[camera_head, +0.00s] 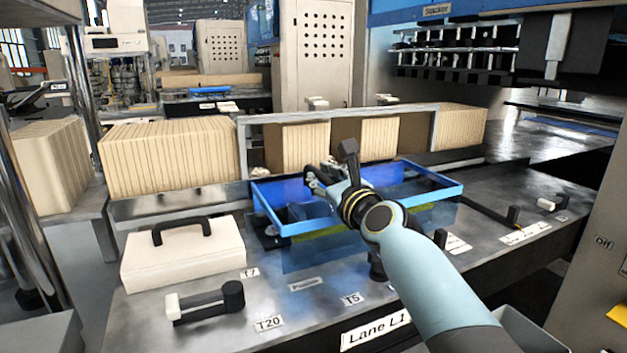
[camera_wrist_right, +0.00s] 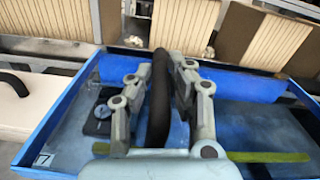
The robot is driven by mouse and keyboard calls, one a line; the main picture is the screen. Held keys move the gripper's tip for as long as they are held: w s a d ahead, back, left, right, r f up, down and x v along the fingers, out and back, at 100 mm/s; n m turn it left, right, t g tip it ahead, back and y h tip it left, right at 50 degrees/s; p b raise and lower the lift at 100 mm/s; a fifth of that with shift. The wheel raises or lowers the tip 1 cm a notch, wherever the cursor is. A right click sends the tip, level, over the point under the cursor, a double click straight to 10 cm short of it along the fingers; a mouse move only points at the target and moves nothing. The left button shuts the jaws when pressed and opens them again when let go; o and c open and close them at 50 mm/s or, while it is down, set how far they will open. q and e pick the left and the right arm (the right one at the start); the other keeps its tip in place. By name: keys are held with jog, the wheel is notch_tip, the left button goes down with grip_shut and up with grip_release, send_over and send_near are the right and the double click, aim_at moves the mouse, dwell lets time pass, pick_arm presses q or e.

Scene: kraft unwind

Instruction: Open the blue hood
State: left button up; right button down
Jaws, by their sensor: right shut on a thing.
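The blue hood (camera_head: 277,225) is a blue rectangular frame with a see-through panel, lying over the metal table right of centre. It fills much of the right wrist view (camera_wrist_right: 75,115). My right gripper (camera_head: 315,180) reaches over the hood from the lower right. In the right wrist view, its two fingers (camera_wrist_right: 160,72) are closed around a curved black handle (camera_wrist_right: 157,115). I cannot tell exactly how far the frame stands off the table. My left gripper is not in view.
A cream case (camera_head: 180,262) with a black handle lies left of the hood. In front of it is a black lever (camera_head: 205,302) with a white end. Stacks of kraft board (camera_head: 170,158) stand behind the hood. A black rail (camera_head: 490,210) lies to the right.

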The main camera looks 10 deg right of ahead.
aim_at(436, 175)
jog(key=w+d+b, duration=0.1)
jog(key=d, duration=0.3)
jog(key=d+b, duration=0.1)
jog(key=d, duration=0.4)
jog(key=w+d+b, duration=0.1)
jog(key=d, duration=0.3)
jog(key=shift+w+d+f, duration=0.2)
jog(key=shift+w+d, duration=0.05)
jog(key=shift+w, duration=0.1)
jog(key=w+d+b, duration=0.1)
jog(key=d+b, duration=0.2)
jog(key=d, duration=0.2)
jog(key=w+d+b, duration=0.1)
jog(key=d+b, duration=0.2)
jog(key=d, duration=0.2)
jog(key=d+b, duration=0.3)
jog(key=d, duration=0.1)
jog(key=shift+w+d, duration=0.4)
jog(key=shift+w+d+r+b, duration=0.1)
jog(key=shift+d+b, duration=0.15)
jog(key=shift+d, duration=0.2)
jog(key=shift+w+d+r+b, duration=0.1)
jog(key=shift+d+b, duration=0.15)
jog(key=shift+d, duration=0.15)
jog(key=c, duration=1.2)
grip_release()
jog(key=shift+c, duration=0.2)
jog(key=shift+s, duration=0.1)
